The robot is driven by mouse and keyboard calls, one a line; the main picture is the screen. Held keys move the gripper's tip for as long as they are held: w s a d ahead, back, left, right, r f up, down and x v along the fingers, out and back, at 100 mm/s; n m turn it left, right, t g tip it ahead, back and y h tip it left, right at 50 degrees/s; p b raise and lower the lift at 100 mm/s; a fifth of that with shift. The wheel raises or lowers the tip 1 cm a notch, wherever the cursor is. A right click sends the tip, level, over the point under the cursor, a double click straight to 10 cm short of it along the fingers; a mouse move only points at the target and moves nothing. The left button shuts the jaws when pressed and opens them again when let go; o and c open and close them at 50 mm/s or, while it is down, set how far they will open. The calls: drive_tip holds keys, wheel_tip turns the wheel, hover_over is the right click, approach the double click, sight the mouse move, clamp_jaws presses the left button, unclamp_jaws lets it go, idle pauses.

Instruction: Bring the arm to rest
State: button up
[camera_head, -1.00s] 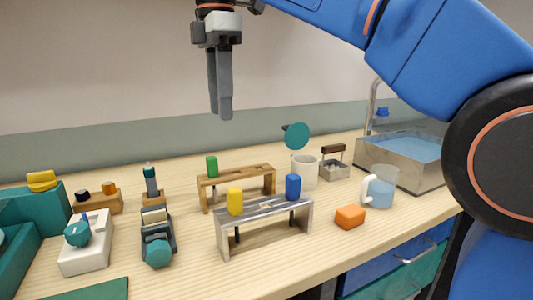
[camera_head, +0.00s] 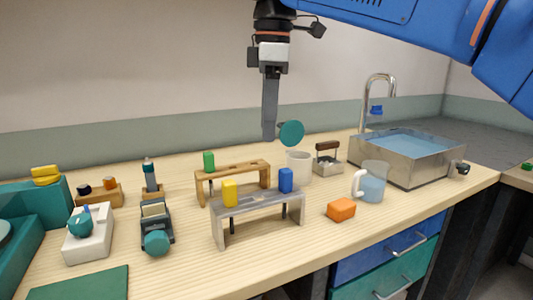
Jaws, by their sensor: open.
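My gripper (camera_head: 269,137) hangs pointing down above the back of the bench, seen edge-on so its two fingers overlap. It is open, and nothing shows between the fingers. My blue arm (camera_head: 400,22) reaches in from the upper right. The fingertips appear just left of a teal disc (camera_head: 291,133) and in front of the back wall. A wooden rack (camera_head: 233,170) with a green-capped rod (camera_head: 208,160) stands below. A grey metal rack (camera_head: 258,204) in front holds a yellow-capped rod (camera_head: 230,193) and a blue-capped rod (camera_head: 285,180).
A water-filled sink (camera_head: 407,157) is at the back right. Small devices and teal holders crowd the left.

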drive_tip(key=s+d+f+m+t, duration=0.1)
drive_tip(key=s+d+f+m, duration=0.1)
drive_tip(key=d+f+m, duration=0.7)
drive_tip(key=s+d+f+m+t, duration=0.1)
drive_tip(key=s+d+f+m, duration=0.3)
drive_tip(key=s+d+f, duration=0.3)
drive_tip(key=s+d+f+m+t, duration=0.2)
drive_tip(key=s+d+f+m, duration=0.3)
drive_tip(key=d+f, duration=0.7)
wheel_tip(320, 180, down, 7)
drive_tip(key=shift+s+d+f+m+h, duration=0.1)
drive_tip(key=shift+s+d+m+h, duration=0.25)
drive_tip(key=shift+s, duration=0.8)
